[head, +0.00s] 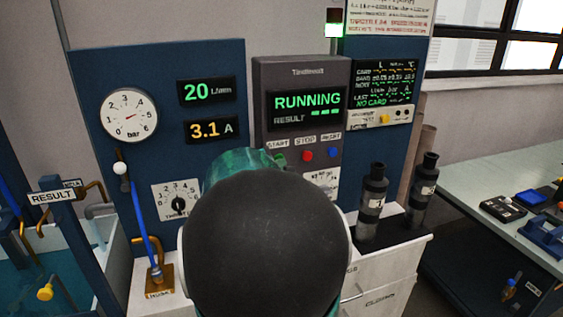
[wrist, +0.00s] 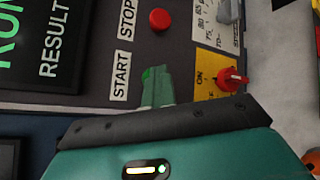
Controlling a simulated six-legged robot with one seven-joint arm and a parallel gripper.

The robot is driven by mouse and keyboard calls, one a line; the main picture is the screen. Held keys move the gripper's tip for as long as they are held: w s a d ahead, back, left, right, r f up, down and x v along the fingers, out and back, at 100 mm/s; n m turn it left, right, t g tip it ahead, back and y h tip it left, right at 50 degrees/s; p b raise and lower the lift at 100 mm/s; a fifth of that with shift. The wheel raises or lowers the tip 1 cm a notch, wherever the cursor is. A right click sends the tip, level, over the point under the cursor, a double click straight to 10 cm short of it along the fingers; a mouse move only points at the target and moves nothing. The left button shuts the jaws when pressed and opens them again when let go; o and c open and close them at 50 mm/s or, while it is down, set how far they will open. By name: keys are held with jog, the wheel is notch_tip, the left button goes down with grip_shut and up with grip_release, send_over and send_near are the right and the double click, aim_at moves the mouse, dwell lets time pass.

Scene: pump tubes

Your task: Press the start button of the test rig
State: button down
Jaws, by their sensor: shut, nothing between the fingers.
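The test rig's control box (head: 301,70) shows "RUNNING" in green with dashes beside "RESULT". Below are labels START, STOP and RESET. The green start button (wrist: 147,73) shows just beside its START label in the wrist view, mostly covered by my fingertips. In the head view my arm covers most of that spot. My gripper (wrist: 158,88) is shut and empty, its tips at the start button; I cannot tell whether they press it or only sit in front. The red stop button (head: 307,155) is to the right and also shows in the wrist view (wrist: 160,19).
A red rotary switch (wrist: 233,78) on a yellow ON plate sits close to my gripper. Two dark cylinders (head: 372,200) (head: 424,190) stand right of my arm. A gauge (head: 128,115) and blue hose (head: 138,215) are left. A bench (head: 500,170) is at the right.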

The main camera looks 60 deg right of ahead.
jog(key=shift+w, duration=0.2)
jog(key=shift+s+a, duration=2.1)
